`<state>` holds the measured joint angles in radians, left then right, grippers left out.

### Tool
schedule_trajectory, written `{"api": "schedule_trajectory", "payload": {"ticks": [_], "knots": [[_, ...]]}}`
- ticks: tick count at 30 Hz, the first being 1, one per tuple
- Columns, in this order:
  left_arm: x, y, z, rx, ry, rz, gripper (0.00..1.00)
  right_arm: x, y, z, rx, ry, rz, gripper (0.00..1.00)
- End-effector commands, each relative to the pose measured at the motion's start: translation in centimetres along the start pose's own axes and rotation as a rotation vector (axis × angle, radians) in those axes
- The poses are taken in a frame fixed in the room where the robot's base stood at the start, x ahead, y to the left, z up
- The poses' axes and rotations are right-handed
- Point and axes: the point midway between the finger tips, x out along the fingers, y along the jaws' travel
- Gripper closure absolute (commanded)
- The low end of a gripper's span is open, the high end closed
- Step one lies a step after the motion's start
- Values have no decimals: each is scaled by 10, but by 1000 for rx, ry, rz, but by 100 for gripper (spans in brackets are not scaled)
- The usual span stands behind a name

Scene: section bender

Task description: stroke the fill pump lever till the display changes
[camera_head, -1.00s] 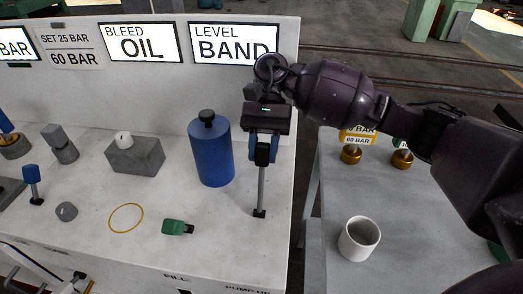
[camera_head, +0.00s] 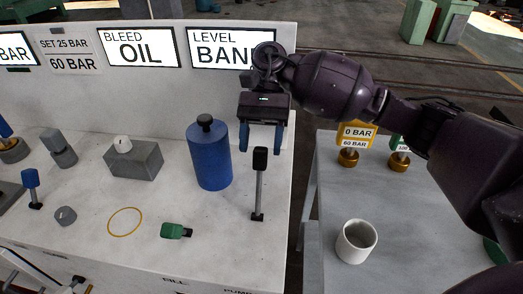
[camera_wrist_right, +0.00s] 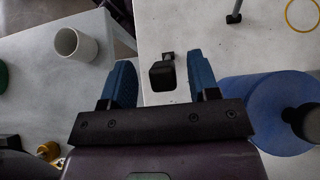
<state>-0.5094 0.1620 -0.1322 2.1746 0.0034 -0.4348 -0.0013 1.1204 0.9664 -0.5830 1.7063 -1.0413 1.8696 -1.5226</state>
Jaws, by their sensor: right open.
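The lever (camera_head: 259,185) stands upright on the white bench, a grey rod with a black grip at its top and a small dark foot. My right gripper (camera_head: 262,150) is open just above and behind the lever's grip in the head view, with its blue fingers pointing down. In the right wrist view the black grip (camera_wrist_right: 162,76) shows between and beyond the two open fingers (camera_wrist_right: 163,85), touching neither. The display (camera_head: 222,50) reads "LEVEL BAND", its right end partly covered by my right arm. My left gripper is not in view.
A blue cylinder (camera_head: 209,157) with a black knob stands close left of the lever. A green-handled part (camera_head: 175,231) and a yellow ring (camera_head: 124,222) lie on the bench. A white mug (camera_head: 355,242) stands on the grey table at right, with gauges behind it.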

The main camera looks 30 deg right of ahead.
Motion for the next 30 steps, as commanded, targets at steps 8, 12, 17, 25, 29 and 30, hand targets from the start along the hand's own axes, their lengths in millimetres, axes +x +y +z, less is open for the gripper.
{"api": "schedule_trajectory", "payload": {"ticks": [8, 12, 17, 25, 29, 30], "knots": [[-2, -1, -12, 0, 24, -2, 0, -39, 0, 48, -5, 7, -4, 45], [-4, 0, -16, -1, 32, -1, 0, -56, 0, 69, -4, 7, -4, 45], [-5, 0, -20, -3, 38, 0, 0, -76, 0, 94, -5, 6, -4, 45], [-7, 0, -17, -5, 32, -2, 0, -100, 0, 122, -2, 3, -3, 45], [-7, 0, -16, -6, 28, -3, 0, -105, 0, 128, -2, 1, -2, 45], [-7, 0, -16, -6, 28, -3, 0, -105, 0, 129, -2, 1, -2, 45]]}}
